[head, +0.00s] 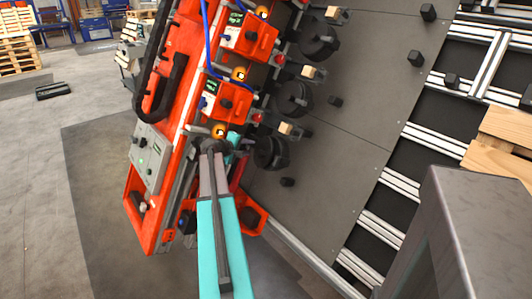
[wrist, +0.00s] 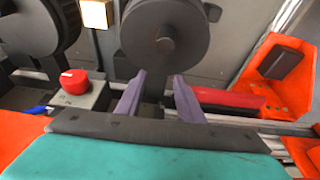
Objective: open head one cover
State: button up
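My gripper (wrist: 160,88) shows in the wrist view with its two purple fingers apart, just below a round black disc (wrist: 165,38). A dark upright part stands between the fingers; I cannot tell whether they touch it. In the head view the same disc (head: 270,152) is the nearest of the row, and my arm hides most of the head beside it. An orange flap with a black pad (wrist: 285,62) stands at the right of the wrist view. I cannot tell whether it is the head one cover, and no head one label is readable.
Two more orange heads (head: 249,33) (head: 228,101) stand further up the gantry, with black discs beside them. A red button (wrist: 74,82) on a grey box lies left of my fingers. A grey control panel (head: 150,157) is left of my arm. Open floor (head: 40,190) lies further left.

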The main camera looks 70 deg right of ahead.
jog(key=shift+a, duration=0.1)
dwell(0.4)
jog(key=w+a+r+p, duration=0.1)
jog(key=w+a+r, duration=0.3)
jog(key=a, duration=0.3)
jog(key=shift+w+a+r, duration=0.15)
jog(key=shift+w+r, duration=0.2)
dwell(1.0)
jog(key=shift+a, duration=0.1)
jog(key=s+a+r+p, duration=0.1)
jog(key=s+a+r, duration=0.1)
jog(key=s+a, duration=0.2)
jog(key=a, duration=0.3)
jog(key=shift+s+a+r+p, duration=0.15)
jog(key=shift+a+p, duration=0.15)
jog(key=shift+a, duration=0.1)
dwell(0.8)
dwell(0.4)
